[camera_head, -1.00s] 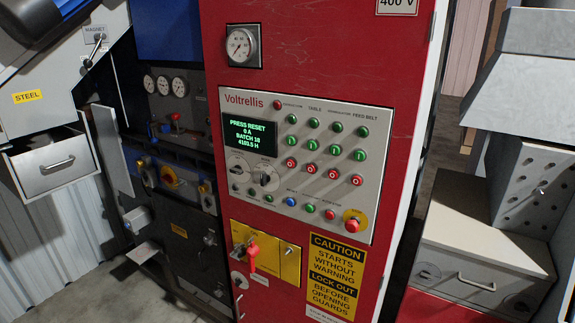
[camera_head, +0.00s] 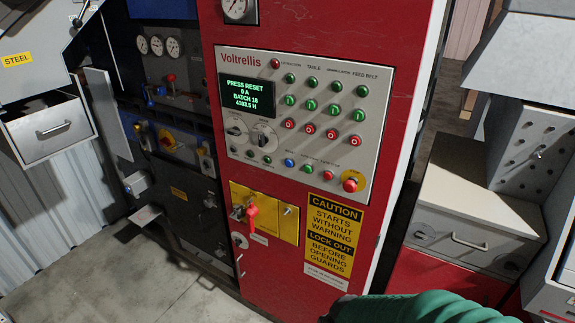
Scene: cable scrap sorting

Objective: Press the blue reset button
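The blue reset button (camera_head: 290,163) sits in the bottom row of the grey Voltrellis control panel (camera_head: 345,82), on the red cabinet (camera_head: 290,215). It is uncovered, with nothing touching it. The green display (camera_head: 247,94) reads PRESS RESET, 0 A, BATCH 18. A green, ribbed part of my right arm shows at the bottom right edge, below the panel and apart from it. The gripper at its end is not visible, and my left gripper is not visible either.
A red emergency stop (camera_head: 350,185) on a yellow disc is right of the button. A red-handled switch (camera_head: 252,212) sticks out from a yellow plate below the panel. A grey drawer unit (camera_head: 478,215) stands at right. Bare floor lies at lower left.

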